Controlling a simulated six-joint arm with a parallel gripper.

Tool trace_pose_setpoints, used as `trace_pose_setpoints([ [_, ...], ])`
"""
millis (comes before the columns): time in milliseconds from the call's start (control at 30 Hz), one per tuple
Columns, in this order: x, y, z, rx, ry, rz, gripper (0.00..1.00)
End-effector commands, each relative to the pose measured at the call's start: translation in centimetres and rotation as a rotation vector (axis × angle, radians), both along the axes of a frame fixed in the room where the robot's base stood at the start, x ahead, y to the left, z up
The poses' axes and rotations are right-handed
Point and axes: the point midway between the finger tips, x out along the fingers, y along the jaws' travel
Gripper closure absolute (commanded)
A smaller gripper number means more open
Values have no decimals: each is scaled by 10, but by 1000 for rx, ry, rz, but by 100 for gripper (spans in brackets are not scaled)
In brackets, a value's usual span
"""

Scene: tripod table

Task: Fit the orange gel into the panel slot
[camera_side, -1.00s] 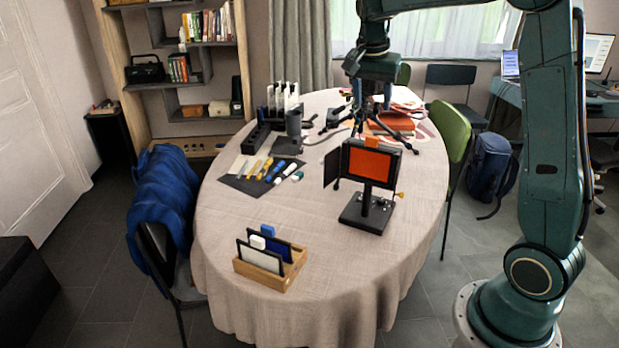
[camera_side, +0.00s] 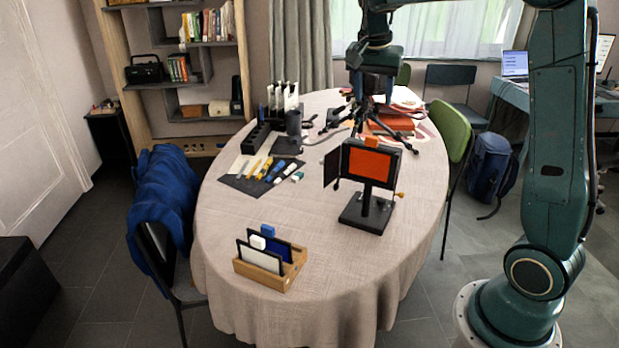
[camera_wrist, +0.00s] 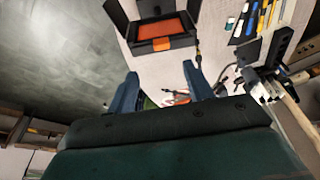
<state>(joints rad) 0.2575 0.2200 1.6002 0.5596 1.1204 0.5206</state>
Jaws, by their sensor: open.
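The orange gel (camera_side: 369,164) sits in the black light panel (camera_side: 346,158), which stands upright on a dark base (camera_side: 366,213) on the table. An orange tab (camera_side: 371,142) sticks up above the panel's top edge. In the wrist view the orange gel (camera_wrist: 162,28) lies within the panel frame (camera_wrist: 183,40), with its orange tab (camera_wrist: 162,45) at the near edge. My gripper (camera_side: 370,100) is open and empty, above and behind the panel and apart from it. Its two fingers also show in the wrist view (camera_wrist: 160,82).
A wooden rack (camera_side: 262,275) with a white-faced and a blue gel stands at the table's front. A dark mat (camera_side: 245,184) with several markers lies left of the panel. A small tripod and a red book (camera_side: 398,123) are behind it. The cloth right of the rack is clear.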

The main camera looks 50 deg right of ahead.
Motion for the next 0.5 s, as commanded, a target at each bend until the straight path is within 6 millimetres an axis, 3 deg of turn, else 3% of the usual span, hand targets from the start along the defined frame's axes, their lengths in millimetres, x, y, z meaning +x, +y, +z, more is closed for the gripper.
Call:
trace_pose_setpoints([
  [267,-34,37,19,-16,-26,223,48],
  [500,-78,78,27,-39,-56,489,48],
])
